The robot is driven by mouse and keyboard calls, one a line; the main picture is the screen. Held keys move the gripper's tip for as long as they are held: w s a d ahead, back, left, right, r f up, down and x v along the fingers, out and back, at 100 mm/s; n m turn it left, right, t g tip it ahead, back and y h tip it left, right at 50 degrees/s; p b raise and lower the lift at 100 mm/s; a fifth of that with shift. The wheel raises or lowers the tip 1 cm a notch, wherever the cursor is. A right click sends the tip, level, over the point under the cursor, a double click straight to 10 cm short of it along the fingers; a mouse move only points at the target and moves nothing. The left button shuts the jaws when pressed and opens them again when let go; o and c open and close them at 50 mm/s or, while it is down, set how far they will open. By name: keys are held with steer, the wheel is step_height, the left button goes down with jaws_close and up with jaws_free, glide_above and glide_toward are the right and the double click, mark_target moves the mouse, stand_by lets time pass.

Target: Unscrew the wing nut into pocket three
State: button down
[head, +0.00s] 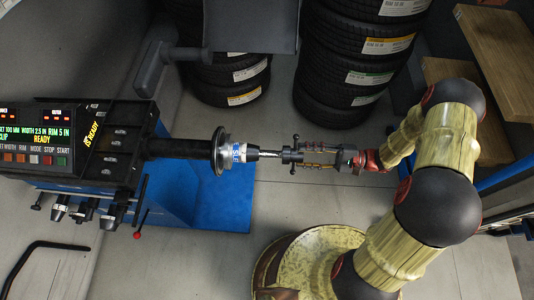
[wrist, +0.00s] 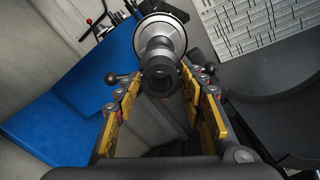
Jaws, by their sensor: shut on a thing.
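The dark wing nut (head: 287,155) is at the right end of the balancer's threaded shaft (head: 268,154), with its two wings pointing up and down. My gripper (head: 298,155) is shut on it from the right, in line with the shaft. In the wrist view, the wing nut (wrist: 161,78) sits between my yellow-padded fingers (wrist: 164,92), with a wing out to each side. I cannot tell how much thread is still inside it. The pocket tray (head: 122,145) on the machine top has several dark pockets with small parts; no pocket numbers are readable.
A round flange (head: 219,151) and a silver cone (head: 245,152) sit on the shaft. The control panel (head: 38,140) reads READY. Tyre stacks (head: 352,60) stand behind, and a wooden shelf (head: 500,50) at top right.

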steer(key=d, duration=0.6)
steer(key=shift+d+b, duration=0.15)
steer(key=shift+b, duration=0.25)
stand_by(0.9)
steer(key=shift+s+r, duration=0.1)
steer(key=shift+r, duration=0.05)
stand_by(0.5)
